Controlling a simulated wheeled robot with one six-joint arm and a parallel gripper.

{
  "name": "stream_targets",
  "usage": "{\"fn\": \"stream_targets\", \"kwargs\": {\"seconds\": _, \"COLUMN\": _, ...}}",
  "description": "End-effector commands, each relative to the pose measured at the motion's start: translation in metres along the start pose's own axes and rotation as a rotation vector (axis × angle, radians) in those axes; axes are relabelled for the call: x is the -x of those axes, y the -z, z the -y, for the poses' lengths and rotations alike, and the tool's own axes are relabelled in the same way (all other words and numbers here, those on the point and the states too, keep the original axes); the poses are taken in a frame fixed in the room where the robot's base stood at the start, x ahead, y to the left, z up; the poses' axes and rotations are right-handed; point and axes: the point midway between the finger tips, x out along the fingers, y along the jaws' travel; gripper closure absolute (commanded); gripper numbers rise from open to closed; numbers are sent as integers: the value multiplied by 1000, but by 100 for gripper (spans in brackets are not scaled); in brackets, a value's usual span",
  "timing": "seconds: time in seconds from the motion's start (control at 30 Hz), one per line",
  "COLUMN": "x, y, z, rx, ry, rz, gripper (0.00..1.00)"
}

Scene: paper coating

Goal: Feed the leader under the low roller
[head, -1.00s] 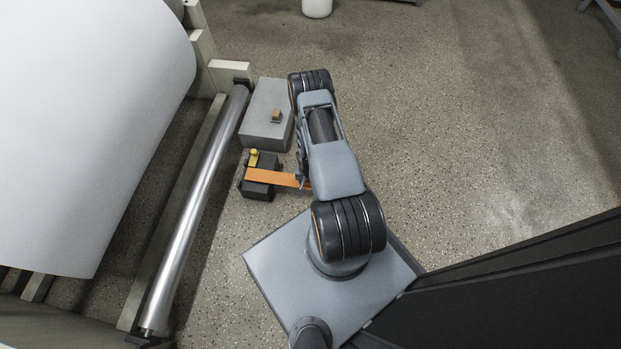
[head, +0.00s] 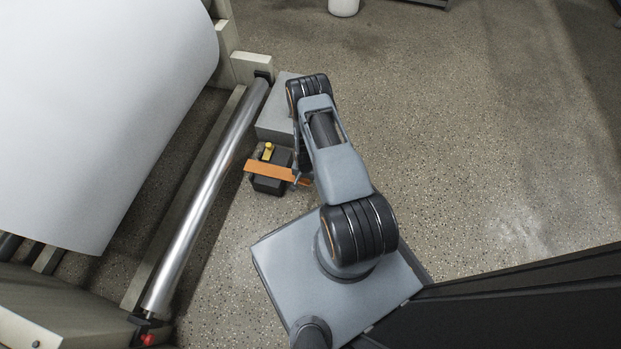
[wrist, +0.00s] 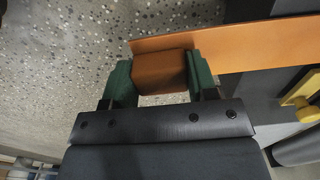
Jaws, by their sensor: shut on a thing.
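The leader is an orange strip (head: 268,172) with a block-like tab (wrist: 160,72) at its near end. In the wrist view my gripper (wrist: 160,76) is shut on this tab, with a green finger on each side. The strip runs to the right from the tab in the wrist view, above a dark block. In the head view my gripper is mostly hidden under the arm at the strip's right end. The low roller (head: 205,200) is a long shiny metal bar to the left of the strip. A gap of floor lies between the strip's left end and the roller.
A dark block (head: 268,186) with a yellow knob (head: 268,151) stands under and behind the strip. A grey box (head: 274,122) stands beyond it, partly behind my arm. A large white paper roll (head: 100,110) fills the left. The floor at right is open.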

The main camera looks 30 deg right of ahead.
Motion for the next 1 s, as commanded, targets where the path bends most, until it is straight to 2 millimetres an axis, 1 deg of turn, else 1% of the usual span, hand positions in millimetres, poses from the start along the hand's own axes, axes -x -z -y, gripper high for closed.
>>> {"fn": "stream_targets", "kwargs": {"seconds": 0.1, "x": -2, "y": 0, "z": 10, "rx": 3, "ry": 1, "rz": -2, "gripper": 72}}
{"fn": "stream_targets", "kwargs": {"seconds": 1.0, "x": -3, "y": 0, "z": 76, "rx": 2, "ry": 2, "rz": -2, "gripper": 72}}
